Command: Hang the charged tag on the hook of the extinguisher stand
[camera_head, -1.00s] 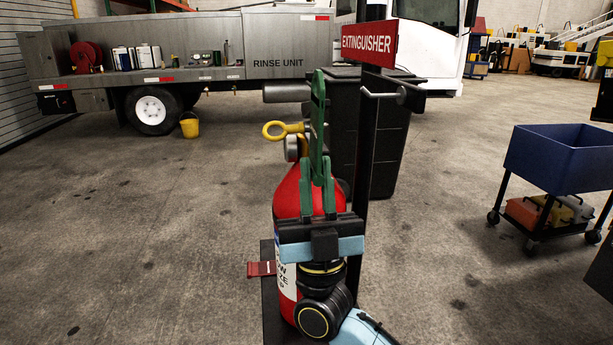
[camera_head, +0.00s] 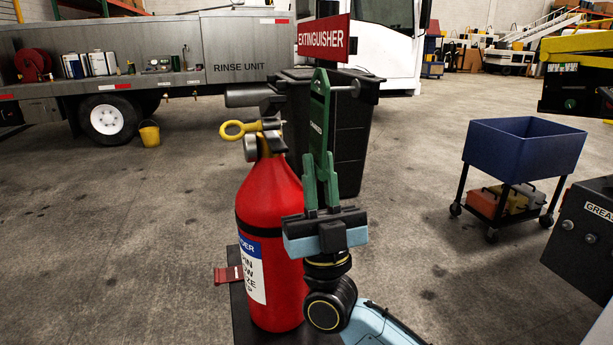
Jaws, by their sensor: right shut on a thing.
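The green charged tag (camera_head: 319,108) stands upright, held in my right gripper (camera_head: 321,160), whose fingers are shut on its lower end. The tag has small white lettering and an opening near its top. It overlaps the extinguisher stand's post in the picture, just below the red EXTINGUISHER sign (camera_head: 323,39). The stand's hook (camera_head: 355,89) shows a pale round end just right of the tag's top; the rest of the hook is partly hidden. I cannot tell whether tag and hook touch. The red extinguisher (camera_head: 269,205) stands left of the gripper. My left gripper is not in view.
A black bin (camera_head: 352,150) stands behind the stand. A blue cart (camera_head: 520,155) stands to the right, with a dark grease box (camera_head: 585,235) nearer. A rinse unit truck (camera_head: 235,50) and yellow bucket (camera_head: 149,134) are behind left. Floor between is open.

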